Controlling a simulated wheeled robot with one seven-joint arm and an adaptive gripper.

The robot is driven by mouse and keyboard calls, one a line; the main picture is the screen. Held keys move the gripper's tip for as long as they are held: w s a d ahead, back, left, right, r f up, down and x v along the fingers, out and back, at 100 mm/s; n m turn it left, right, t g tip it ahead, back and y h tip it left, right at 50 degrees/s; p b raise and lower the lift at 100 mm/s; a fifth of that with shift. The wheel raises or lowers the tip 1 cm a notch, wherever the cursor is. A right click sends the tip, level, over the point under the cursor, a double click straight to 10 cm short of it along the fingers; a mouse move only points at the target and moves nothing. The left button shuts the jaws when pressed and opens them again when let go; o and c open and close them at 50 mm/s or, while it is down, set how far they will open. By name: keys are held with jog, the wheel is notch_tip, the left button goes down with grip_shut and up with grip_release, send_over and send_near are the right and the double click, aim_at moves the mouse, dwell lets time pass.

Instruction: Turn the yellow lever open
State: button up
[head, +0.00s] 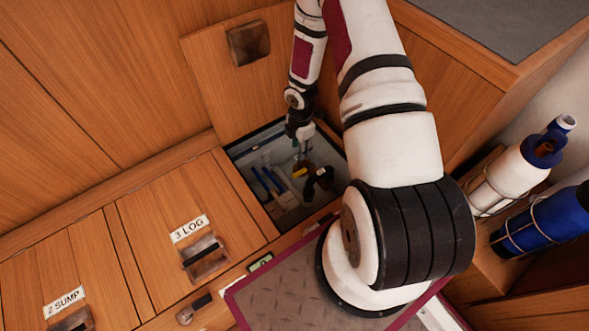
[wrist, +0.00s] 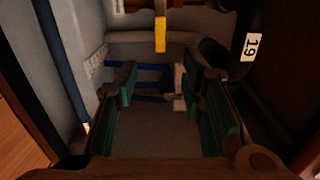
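The yellow lever (wrist: 160,35) shows at the top middle of the wrist view, hanging from a brownish fitting (wrist: 165,5). In the head view the yellow lever (head: 300,173) is a small patch inside the open floor hatch (head: 233,150). My gripper (wrist: 160,82) has its two green-padded fingers spread apart, with nothing between them. The lever lies beyond the fingertips in the wrist view and looks apart from them. In the head view my gripper (head: 302,135) reaches down into the hatch, above the lever. The lever's upper end is hard to make out.
A black hose (wrist: 215,62) with a white number tag (wrist: 250,46) runs right of the lever. Blue lines (head: 270,180) lie in the hatch's left part. The hatch walls are close around my gripper. Closed lids labelled 3 LOG (head: 189,228) and 2 SUMP (head: 64,302) lie left.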

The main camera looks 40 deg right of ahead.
aim_at(299, 173)
notch_tip(299, 173, down, 14)
jog(key=b, duration=0.5)
jog(key=shift+a, duration=0.1)
jog(key=shift+c, duration=0.6)
grip_shut()
